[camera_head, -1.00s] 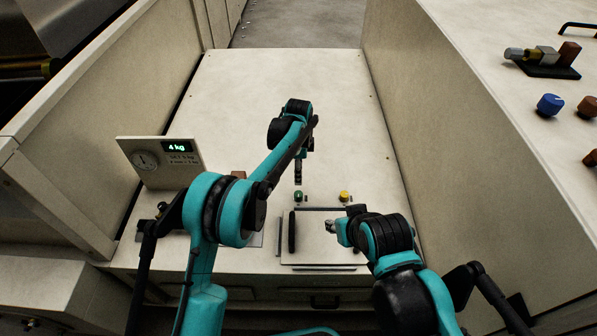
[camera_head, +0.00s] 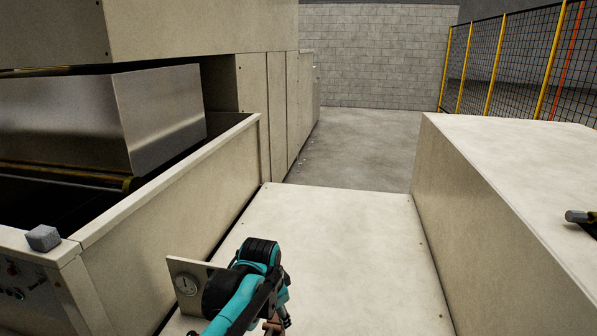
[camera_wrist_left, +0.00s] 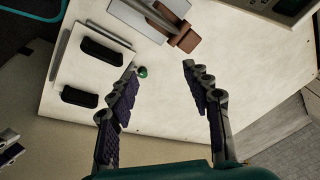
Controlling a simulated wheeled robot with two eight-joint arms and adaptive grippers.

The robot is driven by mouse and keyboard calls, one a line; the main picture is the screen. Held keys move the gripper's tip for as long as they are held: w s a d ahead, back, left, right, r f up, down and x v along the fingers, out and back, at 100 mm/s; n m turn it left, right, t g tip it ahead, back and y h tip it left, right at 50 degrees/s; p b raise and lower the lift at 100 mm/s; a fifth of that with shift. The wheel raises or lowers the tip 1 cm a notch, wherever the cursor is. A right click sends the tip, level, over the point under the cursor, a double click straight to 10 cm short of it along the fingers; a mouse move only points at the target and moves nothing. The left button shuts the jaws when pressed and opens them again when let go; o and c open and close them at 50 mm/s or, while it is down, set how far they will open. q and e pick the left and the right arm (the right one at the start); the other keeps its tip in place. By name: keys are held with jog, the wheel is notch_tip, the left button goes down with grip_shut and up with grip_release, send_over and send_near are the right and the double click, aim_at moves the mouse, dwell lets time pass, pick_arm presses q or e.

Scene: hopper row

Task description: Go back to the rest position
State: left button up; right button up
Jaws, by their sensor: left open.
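My left arm rises from the bottom edge of the head view. Its bent elbow shows beside the dial panel, and the gripper (camera_head: 282,318) is low, partly cut off and hard to read there. In the left wrist view my left gripper (camera_wrist_left: 160,70) shows its two dark fingers spread wide, with nothing held between them. A small green button (camera_wrist_left: 142,71) on the pale worktop shows close to one fingertip. My right arm and right gripper are in neither view now.
A panel with a dial (camera_head: 186,284) stands by the left arm. A brown block (camera_wrist_left: 185,38) lies on a metal plate near black handles (camera_wrist_left: 101,51). A grey cube (camera_head: 43,238) sits on the left ledge. The worktop (camera_head: 345,240) beyond the arm is clear between side walls.

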pick_arm(q)
jog(key=s+a+f+n+t, duration=0.1)
jog(key=s+a+n+t, duration=0.1)
jog(key=s+a+n, duration=0.3)
jog(key=s+a+f+n+t, duration=0.1)
jog(key=s+a+n, duration=0.4)
jog(key=s, duration=0.9)
jog(key=shift+a+f+t+y, duration=0.4)
jog(key=shift+a+f, duration=0.15)
jog(key=shift+a, duration=0.65)
jog(key=shift+s, duration=0.1)
